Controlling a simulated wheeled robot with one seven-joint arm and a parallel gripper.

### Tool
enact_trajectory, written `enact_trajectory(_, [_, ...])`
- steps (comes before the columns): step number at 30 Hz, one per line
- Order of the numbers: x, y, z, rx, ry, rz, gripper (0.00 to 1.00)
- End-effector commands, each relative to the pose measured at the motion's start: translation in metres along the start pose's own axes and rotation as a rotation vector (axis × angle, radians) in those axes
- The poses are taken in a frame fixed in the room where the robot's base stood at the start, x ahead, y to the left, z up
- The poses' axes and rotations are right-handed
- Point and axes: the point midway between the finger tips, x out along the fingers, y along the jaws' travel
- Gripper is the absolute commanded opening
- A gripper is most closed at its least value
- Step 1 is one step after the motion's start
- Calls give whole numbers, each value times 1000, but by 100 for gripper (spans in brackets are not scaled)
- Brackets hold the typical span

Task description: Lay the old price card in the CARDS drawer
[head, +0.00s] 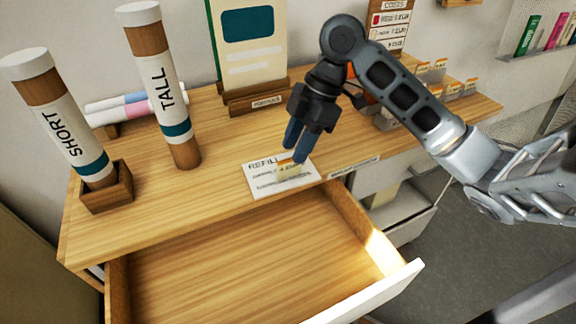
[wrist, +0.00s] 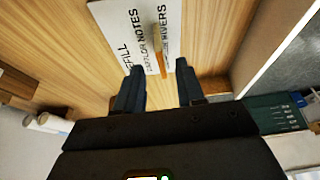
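A small price card (head: 291,169) with an orange band is at the front of the wooden table, over a white REFILL sheet (head: 262,185). In the wrist view it shows as a narrow orange and pale strip (wrist: 161,52) between my fingers, with a gap on each side. My gripper (head: 296,158) points down at it with blue fingers apart; its fingertips also show in the wrist view (wrist: 160,68). The fingers partly hide the card in the head view. An open wooden drawer (head: 240,262) with a white front is below the table edge, its visible floor empty.
SHORT (head: 65,125) and TALL (head: 160,90) tubes stand at the left. A framed poster (head: 250,50) stands at the back. Several small price cards (head: 440,70) stand at the right of the table. A label strip (head: 354,167), unreadable, is on the table's front edge.

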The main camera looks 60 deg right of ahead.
Motion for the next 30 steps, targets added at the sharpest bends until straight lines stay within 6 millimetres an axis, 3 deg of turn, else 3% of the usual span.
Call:
enact_trajectory(9, [40,-2,-2,2,2,-1,38])
enact_trajectory(18, [44,-2,-2,0,1,2,37])
enact_trajectory(30, [44,-2,-2,0,1,1,0])
